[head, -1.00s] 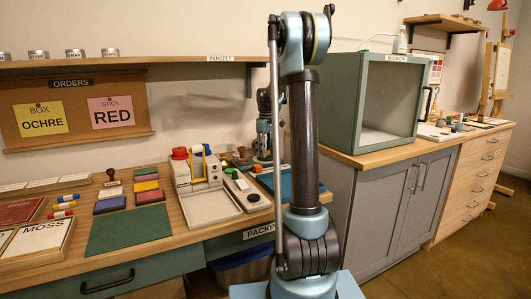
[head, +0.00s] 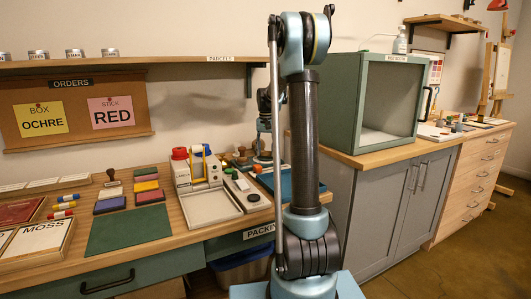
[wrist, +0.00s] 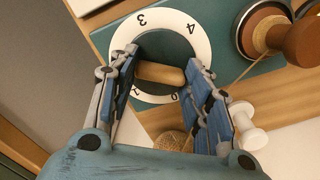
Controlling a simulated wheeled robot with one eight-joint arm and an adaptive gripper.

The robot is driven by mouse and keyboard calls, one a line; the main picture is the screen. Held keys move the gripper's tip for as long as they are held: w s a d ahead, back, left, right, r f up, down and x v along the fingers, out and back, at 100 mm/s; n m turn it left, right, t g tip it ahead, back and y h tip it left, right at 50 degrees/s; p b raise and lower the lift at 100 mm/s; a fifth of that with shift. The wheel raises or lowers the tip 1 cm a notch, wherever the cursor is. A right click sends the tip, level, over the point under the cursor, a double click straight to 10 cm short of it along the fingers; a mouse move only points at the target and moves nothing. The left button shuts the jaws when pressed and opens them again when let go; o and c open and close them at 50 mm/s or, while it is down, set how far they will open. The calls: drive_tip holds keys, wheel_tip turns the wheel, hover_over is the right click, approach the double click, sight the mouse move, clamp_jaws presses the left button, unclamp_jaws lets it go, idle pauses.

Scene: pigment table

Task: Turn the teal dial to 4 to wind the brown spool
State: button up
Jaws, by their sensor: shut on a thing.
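The teal dial (wrist: 160,45) sits inside a white ring (wrist: 203,43) printed with numbers, in the wrist view. The 3 and 4 show at the ring's far side, and the 1 and 0 at its near side; the left finger covers part of the ring. A wooden handle bar (wrist: 160,73) crosses the dial, lying nearly level in the picture. My gripper (wrist: 162,66) has its fingers at both ends of this bar and is shut on it. I cannot tell which number the dial points to. The brown spool (wrist: 305,42) stands at the upper right, with a tan thread running from it.
A white spool (wrist: 249,139) stands close to the right finger. A round cork-like piece (wrist: 170,141) lies below the dial. In the head view, a tape dispenser (head: 203,172) and stamp pads (head: 146,187) are left of my arm, and a green cabinet (head: 336,108) is right.

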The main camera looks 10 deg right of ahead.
drive_tip(key=m, duration=1.3)
drive_tip(key=shift+a+m, duration=0.1)
drive_tip(key=shift+m, duration=0.2)
drive_tip(key=m, duration=0.5)
drive_tip(key=shift+m, duration=2.4)
drive_tip(key=o, duration=1.1)
drive_tip(key=shift+w, duration=0.1)
drive_tip(key=shift+c, duration=0.2)
